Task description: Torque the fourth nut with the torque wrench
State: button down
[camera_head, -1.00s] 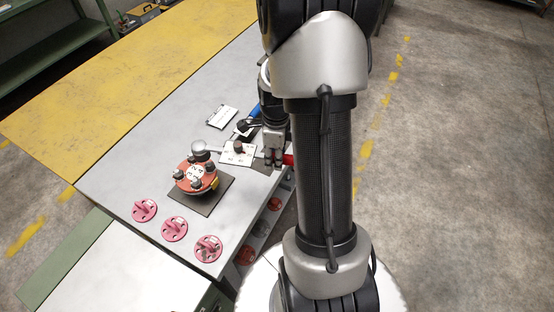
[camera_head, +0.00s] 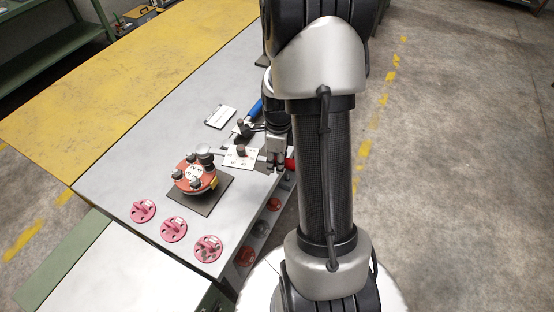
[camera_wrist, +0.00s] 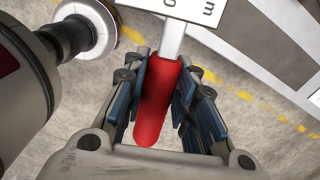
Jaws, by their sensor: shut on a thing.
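My gripper (camera_head: 276,168) is shut on the red handle of the torque wrench, near the table's right edge. In the wrist view, the red handle (camera_wrist: 152,105) lies between the finger pads (camera_wrist: 156,95), and a pale shaft runs up from it. The wrench's round grey head (camera_head: 205,151) is over the far right side of the red flanged spool (camera_head: 195,183), with a dark nut or socket just below it. I cannot tell whether it is seated. Several dark nuts stand on the flange. The spool rests on a dark square plate (camera_head: 214,202).
A white plate (camera_head: 236,162) with a dark post lies beyond the spool. A white card (camera_head: 220,117) and a blue-handled tool (camera_head: 255,107) are farther back. Pink flanged pieces (camera_head: 143,211) line the table's near left. The grey table (camera_head: 130,165) is clear left of the spool.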

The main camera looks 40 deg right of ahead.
jog(key=shift+w+f, duration=0.1)
dwell(0.7)
jog(key=shift+f+b, duration=1.8)
jog(key=shift+f, duration=0.5)
jog(key=shift+s+a+m, duration=0.4)
jog(key=shift+a, duration=0.3)
jog(key=shift+s+a+m, duration=0.35)
jog(key=shift+a+m, duration=0.05)
jog(key=shift+a, duration=0.3)
jog(key=shift+s+a+m, duration=0.4)
jog(key=shift+a, duration=0.3)
